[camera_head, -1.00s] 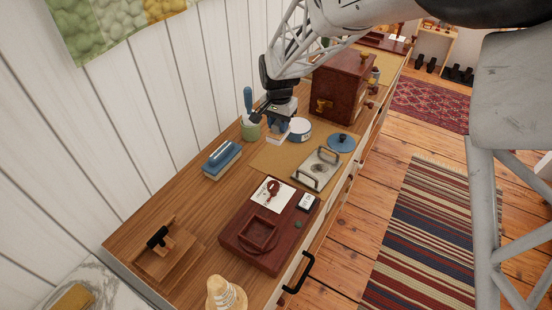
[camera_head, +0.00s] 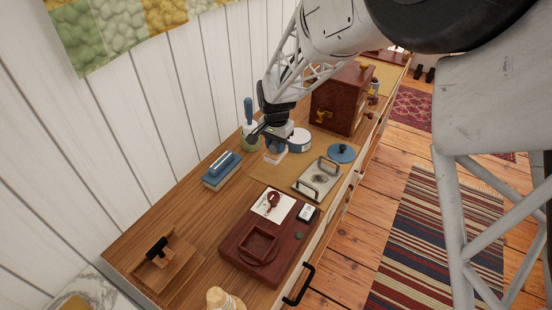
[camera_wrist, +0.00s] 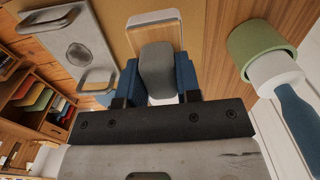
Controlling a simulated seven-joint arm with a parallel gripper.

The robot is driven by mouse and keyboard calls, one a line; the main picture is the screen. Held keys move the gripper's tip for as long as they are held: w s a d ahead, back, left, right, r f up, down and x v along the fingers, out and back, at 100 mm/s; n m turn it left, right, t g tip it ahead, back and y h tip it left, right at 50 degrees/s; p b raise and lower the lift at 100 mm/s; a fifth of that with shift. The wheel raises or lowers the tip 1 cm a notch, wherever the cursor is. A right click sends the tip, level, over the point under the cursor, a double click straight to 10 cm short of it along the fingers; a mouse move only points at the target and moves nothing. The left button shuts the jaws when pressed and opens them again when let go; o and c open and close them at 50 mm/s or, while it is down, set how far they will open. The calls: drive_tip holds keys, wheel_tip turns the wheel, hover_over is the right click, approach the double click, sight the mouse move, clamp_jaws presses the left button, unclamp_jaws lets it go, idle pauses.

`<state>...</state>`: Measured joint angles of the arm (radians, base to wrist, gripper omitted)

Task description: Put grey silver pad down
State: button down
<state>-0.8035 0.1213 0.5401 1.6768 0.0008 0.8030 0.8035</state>
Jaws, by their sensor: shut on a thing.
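My gripper (camera_wrist: 158,84) has blue fingers and is shut on the grey pad (camera_wrist: 158,68), a rounded grey piece, in the wrist view. A white-rimmed tray or block with a wood-coloured face (camera_wrist: 151,18) lies just beyond and partly behind the pad. In the head view my gripper (camera_head: 272,146) is low over the counter, above a small white block (camera_head: 275,158). The pad is too small and too covered to make out there. I cannot tell whether it touches the white-rimmed thing.
A green pot (camera_head: 249,136) with a blue-handled tool stands left of my gripper, a round tin (camera_head: 299,140) right. A metal plate with two handles (camera_head: 307,189), a blue lid (camera_head: 341,153), a blue block (camera_head: 222,168) and a red wooden box (camera_head: 341,101) are near.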

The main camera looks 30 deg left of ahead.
sight(276, 157)
drive_tip(key=shift+f, duration=1.05)
drive_tip(key=shift+f, duration=0.1)
drive_tip(key=shift+f, duration=1.8)
drive_tip(key=shift+f, duration=0.1)
drive_tip(key=c, duration=0.8)
unclamp_jaws()
wheel_tip(276, 157, up, 12)
drive_tip(key=shift+f, duration=0.2)
drive_tip(key=shift+r, duration=0.35)
